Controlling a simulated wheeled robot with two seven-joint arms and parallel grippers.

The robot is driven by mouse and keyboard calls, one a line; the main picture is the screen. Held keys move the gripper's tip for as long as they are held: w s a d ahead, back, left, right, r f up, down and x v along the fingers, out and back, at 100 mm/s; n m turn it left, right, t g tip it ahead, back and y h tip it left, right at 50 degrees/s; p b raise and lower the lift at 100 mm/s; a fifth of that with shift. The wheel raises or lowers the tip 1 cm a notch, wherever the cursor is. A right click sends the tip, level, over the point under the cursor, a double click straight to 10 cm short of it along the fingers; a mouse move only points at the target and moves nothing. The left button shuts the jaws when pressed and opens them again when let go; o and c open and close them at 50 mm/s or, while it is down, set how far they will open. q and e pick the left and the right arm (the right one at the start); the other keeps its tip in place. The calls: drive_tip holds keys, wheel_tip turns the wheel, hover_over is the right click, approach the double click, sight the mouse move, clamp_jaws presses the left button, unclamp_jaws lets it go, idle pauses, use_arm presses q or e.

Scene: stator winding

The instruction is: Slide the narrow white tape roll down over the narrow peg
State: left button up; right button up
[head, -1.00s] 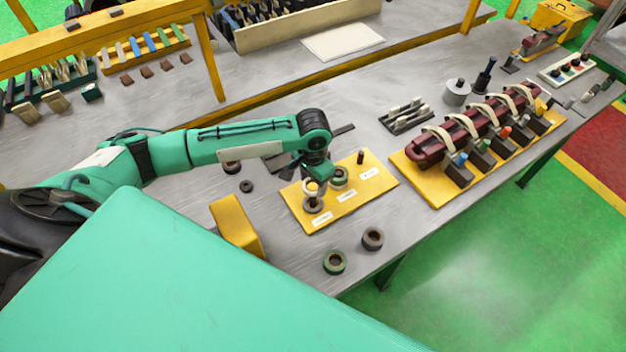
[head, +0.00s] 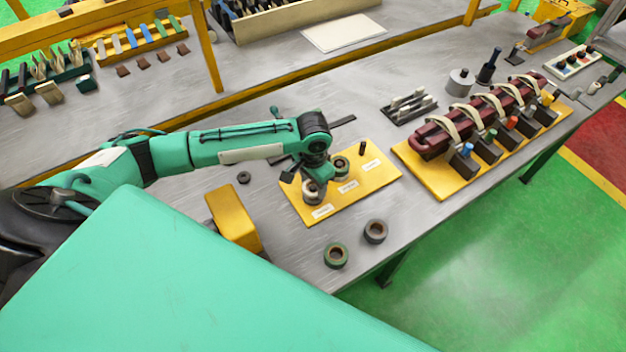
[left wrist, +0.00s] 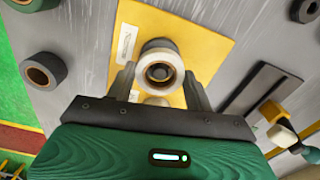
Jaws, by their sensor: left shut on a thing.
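The white tape roll (head: 311,188) is in my left gripper (head: 314,178), over the peg at the near left end of the yellow board (head: 345,203). In the left wrist view the left gripper (left wrist: 159,82) is shut on the white roll (left wrist: 160,52), one finger on each side. The dark peg top (left wrist: 158,72) shows inside the roll's hole. A brown-grey roll (head: 313,199) shows just below the white one; whether they touch is unclear. A green roll (head: 341,166) sits on the middle peg. The far peg (head: 362,149) is bare. My right gripper is out of view.
A loose green roll (head: 336,255) and brown roll (head: 375,231) lie near the table's front edge. A yellow block (head: 233,219) stands left of the board. A small dark ring (head: 243,177) lies behind it. The dark red coil fixture (head: 470,130) stands at right.

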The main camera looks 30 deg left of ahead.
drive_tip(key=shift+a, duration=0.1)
use_arm(q)
drive_tip(key=o, duration=1)
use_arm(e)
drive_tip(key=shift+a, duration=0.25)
use_arm(q)
drive_tip(key=shift+o, duration=0.2)
wheel_tip(320, 180, up, 14)
drive_tip(key=b, duration=0.2)
drive_tip(key=shift+b, duration=0.4)
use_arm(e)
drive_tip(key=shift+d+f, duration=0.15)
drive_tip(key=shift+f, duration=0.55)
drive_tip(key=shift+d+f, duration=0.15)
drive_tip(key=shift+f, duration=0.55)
use_arm(q)
drive_tip(key=shift+f, duration=0.15)
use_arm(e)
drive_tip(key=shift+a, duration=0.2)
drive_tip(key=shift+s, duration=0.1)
